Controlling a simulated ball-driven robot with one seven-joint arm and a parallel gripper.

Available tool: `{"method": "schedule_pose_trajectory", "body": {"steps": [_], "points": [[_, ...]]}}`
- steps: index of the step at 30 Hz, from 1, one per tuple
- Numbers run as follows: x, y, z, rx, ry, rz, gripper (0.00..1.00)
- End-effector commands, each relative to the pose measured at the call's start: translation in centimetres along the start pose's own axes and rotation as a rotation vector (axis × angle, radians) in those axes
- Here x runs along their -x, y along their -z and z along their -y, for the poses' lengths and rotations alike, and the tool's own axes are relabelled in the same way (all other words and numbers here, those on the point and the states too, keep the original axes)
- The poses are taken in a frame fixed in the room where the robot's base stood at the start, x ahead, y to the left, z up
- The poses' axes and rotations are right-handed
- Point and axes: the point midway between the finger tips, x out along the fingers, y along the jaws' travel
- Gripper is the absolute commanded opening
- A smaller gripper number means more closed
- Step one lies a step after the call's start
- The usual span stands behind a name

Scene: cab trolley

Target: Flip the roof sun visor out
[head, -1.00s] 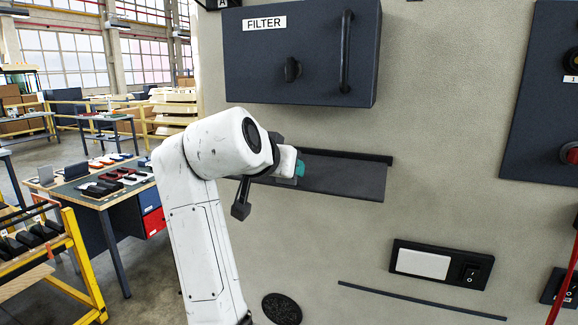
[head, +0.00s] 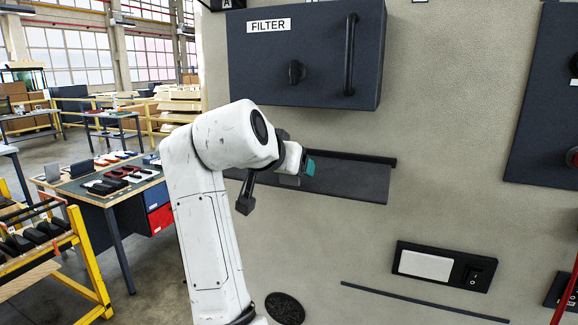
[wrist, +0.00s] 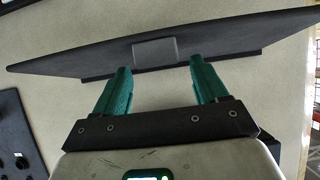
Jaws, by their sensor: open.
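The sun visor (head: 348,181) is a dark flat panel on the beige wall below the FILTER box, with a darker bar along its top edge. My gripper (head: 308,168) is in front of its left half. In the wrist view the visor (wrist: 225,48) spans the top of the picture, with a grey rectangular tab (wrist: 155,51) near its middle. My gripper's two teal fingers (wrist: 158,85) are open and empty. Their tips point at the visor, one on either side below the tab. I cannot tell whether they touch it.
The FILTER box (head: 303,60) with knob and handle juts out above the visor. A switch panel (head: 442,266) and a thin dark strip (head: 425,301) lie below. A table with parts (head: 110,185) and a yellow rack (head: 85,255) stand to the left.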

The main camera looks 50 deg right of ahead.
Motion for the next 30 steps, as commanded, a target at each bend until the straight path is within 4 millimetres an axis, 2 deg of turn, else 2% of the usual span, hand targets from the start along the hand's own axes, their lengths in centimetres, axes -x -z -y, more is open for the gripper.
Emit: {"method": "schedule_pose_trajectory", "body": {"steps": [8, 21, 25, 30], "points": [[0.8, -0.1, 0.1, 0.001, 0.001, -0.001, 0.72], [8.5, -0.1, 0.1, -0.002, 0.002, 0.0, 0.72], [9.9, -0.1, 0.1, 0.0, 0.001, 0.0, 0.72], [10.7, 0.0, 0.0, 0.0, -0.002, 0.0, 0.72]]}}
